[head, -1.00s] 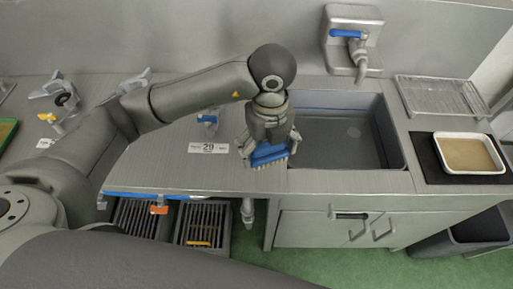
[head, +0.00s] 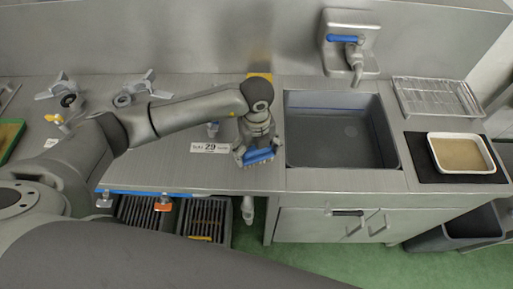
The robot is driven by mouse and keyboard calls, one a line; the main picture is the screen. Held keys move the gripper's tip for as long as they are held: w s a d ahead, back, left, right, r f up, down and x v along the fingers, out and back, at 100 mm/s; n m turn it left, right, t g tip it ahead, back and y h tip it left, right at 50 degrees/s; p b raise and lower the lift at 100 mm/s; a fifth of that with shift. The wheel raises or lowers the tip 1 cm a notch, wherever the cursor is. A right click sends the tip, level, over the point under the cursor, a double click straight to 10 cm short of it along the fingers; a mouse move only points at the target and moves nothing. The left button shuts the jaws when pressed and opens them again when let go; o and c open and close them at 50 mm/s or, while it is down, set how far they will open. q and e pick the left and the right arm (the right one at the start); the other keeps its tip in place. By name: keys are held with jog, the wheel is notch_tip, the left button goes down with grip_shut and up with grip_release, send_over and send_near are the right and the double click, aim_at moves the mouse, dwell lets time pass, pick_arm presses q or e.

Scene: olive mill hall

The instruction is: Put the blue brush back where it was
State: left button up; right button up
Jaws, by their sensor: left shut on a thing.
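My left gripper (head: 255,146) points down in the head view and is shut on the blue brush (head: 259,156). The brush's pale bristles face down, over the steel counter (head: 221,175) just left of the sink (head: 343,171). I cannot tell whether the bristles touch the counter. A white label with the number 29 (head: 209,148) lies on the counter just left of the brush.
A blue-handled tap (head: 346,39) is on the wall behind the sink. A wire rack (head: 437,97) and a white tray (head: 431,151) on a dark mat (head: 425,174) stand at the right. Metal rotor-like parts (head: 68,98) lie at the back left.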

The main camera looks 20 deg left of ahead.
pick_arm(q)
jog(key=o, duration=0.5)
jog(key=shift+f, duration=0.15)
jog(key=o, duration=0.4)
jog(key=shift+c, duration=0.2)
jog(key=shift+r, duration=0.35)
notch_tip(320, 180, up, 10)
jog(key=b, duration=0.3)
jog(key=shift+r, duration=0.85)
